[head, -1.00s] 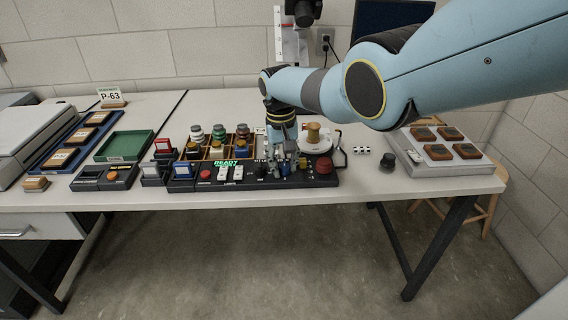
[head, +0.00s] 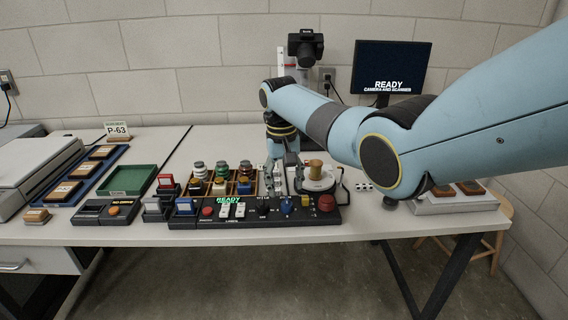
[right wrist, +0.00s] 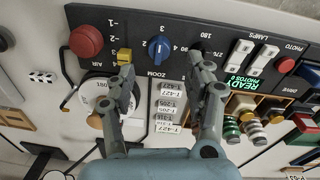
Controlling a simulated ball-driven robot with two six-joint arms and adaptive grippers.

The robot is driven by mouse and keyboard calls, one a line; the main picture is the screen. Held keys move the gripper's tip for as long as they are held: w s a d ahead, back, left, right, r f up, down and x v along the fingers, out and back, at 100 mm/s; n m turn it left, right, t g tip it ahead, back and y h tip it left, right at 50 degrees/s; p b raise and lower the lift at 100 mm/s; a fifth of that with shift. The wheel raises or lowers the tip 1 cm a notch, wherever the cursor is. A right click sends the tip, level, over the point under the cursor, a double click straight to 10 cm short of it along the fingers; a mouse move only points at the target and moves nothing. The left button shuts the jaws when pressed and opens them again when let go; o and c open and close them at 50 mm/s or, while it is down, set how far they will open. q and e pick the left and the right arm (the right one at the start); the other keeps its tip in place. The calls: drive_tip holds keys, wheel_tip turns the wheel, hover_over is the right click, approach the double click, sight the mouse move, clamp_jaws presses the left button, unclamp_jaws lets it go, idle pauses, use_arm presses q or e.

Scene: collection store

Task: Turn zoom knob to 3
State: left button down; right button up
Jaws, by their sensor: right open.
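The zoom knob (right wrist: 158,47) is a blue dial on the dark control panel (right wrist: 205,30), with ZOOM printed beside it and small numbers around it. A pale mark shows on its face, but I cannot tell surely which number it points at. In the head view the blue knob (head: 286,207) sits near the panel's right part. My right gripper (right wrist: 161,64) is open and empty, its two fingers apart on either side of the knob's line but short of it. In the head view the right gripper (head: 284,187) stands just behind the panel. My left gripper is not in view.
A round white stand with a brown spool (head: 314,168) is close behind. A rack of small jars (head: 222,180) stands left. The monitor (head: 390,68) reads READY.

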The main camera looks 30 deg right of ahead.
sight(284, 204)
wheel_tip(284, 204, up, 6)
drive_tip(key=shift+a, duration=0.15)
idle(0.5)
drive_tip(key=s+a+f+g+b, duration=0.2)
drive_tip(key=s+f+g, duration=0.3)
drive_tip(key=s+f, duration=2.55)
drive_tip(key=s+a+f+n+t+b, duration=0.1)
drive_tip(key=s+f, duration=0.5)
drive_tip(key=s, duration=0.4)
drive_tip(key=s+a+f+n+t, duration=0.1)
drive_tip(key=s+f, duration=0.5)
drive_tip(key=s, duration=0.4)
drive_tip(key=s+f+n+t+b, duration=0.1)
drive_tip(key=s+f+n, duration=0.1)
drive_tip(key=s+f, duration=0.6)
drive_tip(key=w+r+t, duration=0.2)
drive_tip(key=t, duration=0.1)
drive_tip(key=shift+w+a+n, duration=0.2)
drive_tip(key=shift+w+n, duration=0.2)
